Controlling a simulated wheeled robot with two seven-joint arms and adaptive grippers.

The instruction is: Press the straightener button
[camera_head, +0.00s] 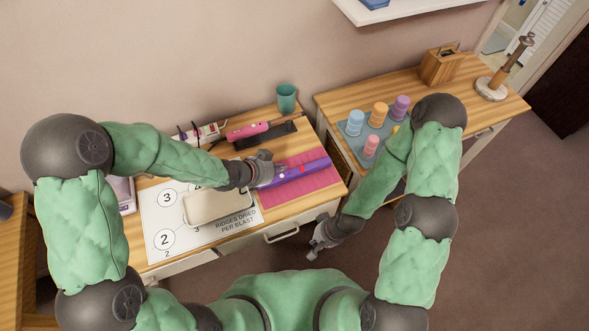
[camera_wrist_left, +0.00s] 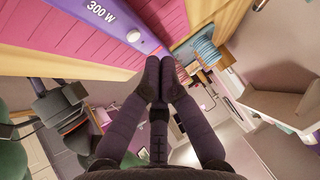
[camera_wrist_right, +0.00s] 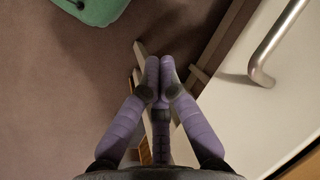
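The purple straightener (camera_head: 300,170) lies on a pink mat (camera_head: 316,183) on the desk. In the left wrist view the straightener (camera_wrist_left: 108,22) shows the print "300 W" and a small pale round button (camera_wrist_left: 133,35). My left gripper (camera_head: 272,173) is at the straightener's left end in the head view. Its fingertips (camera_wrist_left: 160,65) are together and empty, close to the button; I cannot tell whether they touch the straightener. My right gripper (camera_head: 318,246) hangs low in front of the desk; its fingertips (camera_wrist_right: 160,65) are together with nothing between them.
A white tray (camera_head: 205,220) sits on a printed sheet (camera_head: 160,205) left of the straightener. Behind are a pink styling tool (camera_head: 247,131), a black item (camera_head: 265,136) and a green cup (camera_head: 287,98). A drawer handle (camera_wrist_right: 270,50) is near my right gripper.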

